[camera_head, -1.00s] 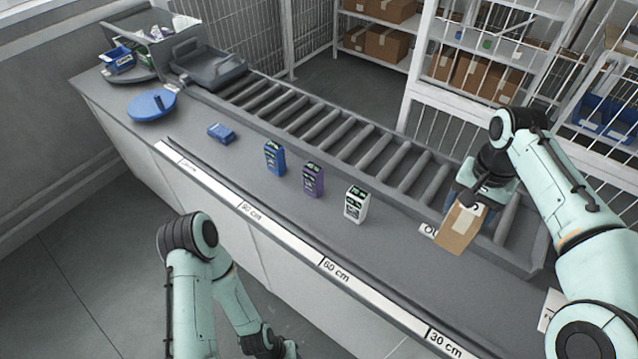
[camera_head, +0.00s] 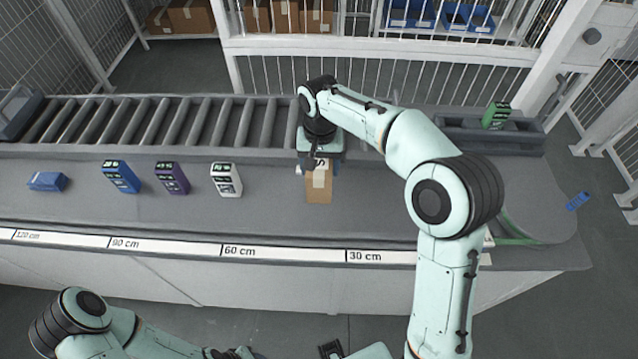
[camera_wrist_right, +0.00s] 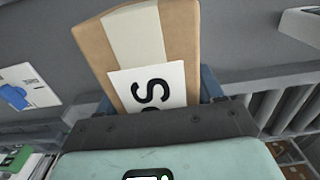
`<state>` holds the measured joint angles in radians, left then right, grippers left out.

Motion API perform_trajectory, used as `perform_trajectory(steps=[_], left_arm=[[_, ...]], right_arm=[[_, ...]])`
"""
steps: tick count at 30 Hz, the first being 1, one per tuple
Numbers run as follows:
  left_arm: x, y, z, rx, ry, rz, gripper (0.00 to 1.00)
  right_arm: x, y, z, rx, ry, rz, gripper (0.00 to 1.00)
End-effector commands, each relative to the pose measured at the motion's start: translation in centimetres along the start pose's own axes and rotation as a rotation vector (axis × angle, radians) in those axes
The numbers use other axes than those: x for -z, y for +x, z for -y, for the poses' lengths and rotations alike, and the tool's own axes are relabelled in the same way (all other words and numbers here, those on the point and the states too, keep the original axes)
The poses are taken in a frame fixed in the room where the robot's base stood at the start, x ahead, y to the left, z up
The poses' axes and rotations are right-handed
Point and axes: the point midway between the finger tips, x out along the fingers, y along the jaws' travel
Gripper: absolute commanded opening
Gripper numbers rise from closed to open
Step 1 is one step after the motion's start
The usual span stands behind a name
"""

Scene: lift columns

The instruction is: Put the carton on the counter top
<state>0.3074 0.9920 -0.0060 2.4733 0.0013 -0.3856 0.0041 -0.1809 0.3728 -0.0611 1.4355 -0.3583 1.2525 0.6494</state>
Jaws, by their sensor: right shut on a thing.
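The carton (camera_head: 319,184) is a brown cardboard box with a pale tape strip. My right gripper (camera_head: 319,160) is shut on its upper end, and the carton hangs down over the grey counter top (camera_head: 400,215). In the right wrist view the carton (camera_wrist_right: 140,38) sits between the fingers, with a white label marked in black facing the camera. I cannot tell whether its lower end touches the counter top. My left arm lies low at the bottom left in the head view; its gripper (camera_head: 232,353) is partly cut off by the bottom edge.
White (camera_head: 226,180), purple (camera_head: 172,178) and blue (camera_head: 121,177) boxes stand left of the carton, and a blue packet (camera_head: 47,181) lies farther left. A roller conveyor (camera_head: 180,122) runs behind. A ruler strip (camera_head: 290,252) marks the front edge. A green box (camera_head: 496,115) stands back right.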

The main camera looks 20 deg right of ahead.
Motion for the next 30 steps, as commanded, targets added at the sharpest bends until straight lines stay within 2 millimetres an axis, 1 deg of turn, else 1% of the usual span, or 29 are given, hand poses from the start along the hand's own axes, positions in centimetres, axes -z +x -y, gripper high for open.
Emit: perform_trajectory(steps=[1, 5, 7, 12, 15, 18, 25, 29, 30], left_arm=[[-0.1, 0.1, 0.1, 0.0, 0.0, 0.001, 0.43], [-0.1, 0.2, 0.1, 0.0, 0.0, 0.001, 0.43], [-0.1, 0.3, 0.1, 0.001, 0.0, 0.002, 0.43], [-0.3, 0.8, 0.4, 0.002, -0.001, 0.004, 0.43], [-0.3, 1.0, 0.5, 0.002, -0.002, 0.005, 0.43], [-0.4, 1.0, 0.5, 0.002, -0.002, 0.006, 0.43], [-0.3, 1.0, 0.5, 0.002, -0.002, 0.005, 0.43], [-0.4, 1.2, 0.6, 0.002, -0.002, 0.007, 0.43], [-0.4, 1.2, 0.6, 0.002, -0.002, 0.007, 0.43]], right_arm=[[0.0, 0.7, 0.0, 0.0, 0.0, 0.0, 0.22], [0.0, 1.4, 0.0, 0.002, 0.0, -0.003, 0.22], [0.0, 2.1, 0.0, 0.0, 0.0, -0.001, 0.22], [0.0, 5.2, 0.0, -0.002, 0.001, 0.002, 0.22], [0.0, 6.5, 0.0, 0.0, 0.0, -0.001, 0.22], [0.1, 7.1, 0.0, 0.001, 0.0, -0.002, 0.22], [0.1, 7.0, 0.1, 0.002, 0.0, -0.003, 0.22], [0.1, 7.4, 0.0, 0.001, 0.0, -0.003, 0.22], [0.0, 7.5, 0.0, 0.0, 0.0, -0.001, 0.69]])
